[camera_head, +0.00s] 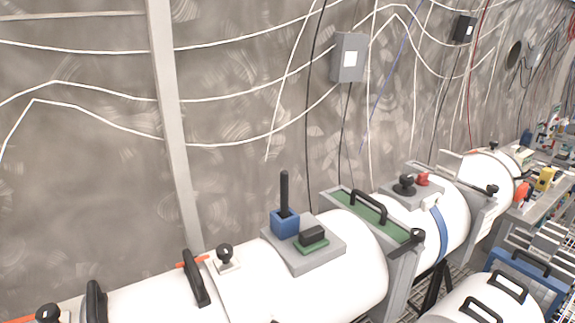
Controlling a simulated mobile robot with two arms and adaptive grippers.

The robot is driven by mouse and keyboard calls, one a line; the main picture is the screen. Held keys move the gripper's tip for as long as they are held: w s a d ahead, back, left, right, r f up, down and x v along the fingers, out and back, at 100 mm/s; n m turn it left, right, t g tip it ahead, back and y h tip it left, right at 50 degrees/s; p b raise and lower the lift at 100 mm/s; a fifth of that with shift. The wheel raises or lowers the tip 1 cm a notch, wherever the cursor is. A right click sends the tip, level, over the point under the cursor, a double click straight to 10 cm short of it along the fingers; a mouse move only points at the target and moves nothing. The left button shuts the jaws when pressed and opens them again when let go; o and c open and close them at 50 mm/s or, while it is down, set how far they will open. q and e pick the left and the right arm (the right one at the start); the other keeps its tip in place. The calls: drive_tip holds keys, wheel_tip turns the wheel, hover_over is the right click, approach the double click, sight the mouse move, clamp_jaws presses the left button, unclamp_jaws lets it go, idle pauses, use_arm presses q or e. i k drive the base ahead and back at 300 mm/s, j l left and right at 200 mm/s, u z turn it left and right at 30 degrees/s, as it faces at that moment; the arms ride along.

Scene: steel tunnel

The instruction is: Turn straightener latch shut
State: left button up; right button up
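Neither of my grippers is in view. No part is plainly marked as the straightener latch, and I cannot tell which fitting it is. On the white horizontal tube (345,260), a grey plate (328,260) bears a blue block (285,222) with an upright black lever (284,190). Beside the block, a black block (312,235) sits on a green base. A black ball knob (225,252) stands on a small pale plate. Left of it, a black handle (196,278) leans beside an orange strip. Another black knob (417,236) is at the tube's grey flange.
A green panel with a black handle (369,206) tops the grey flange. Beyond it are a round black knob (404,184), a red part (422,179) and a blue band (439,232). A second white tube (465,305) lies at lower right. The wall behind carries cables and a grey box (348,57).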

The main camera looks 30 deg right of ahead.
sight(418, 235)
drive_tip(key=z, duration=1.65)
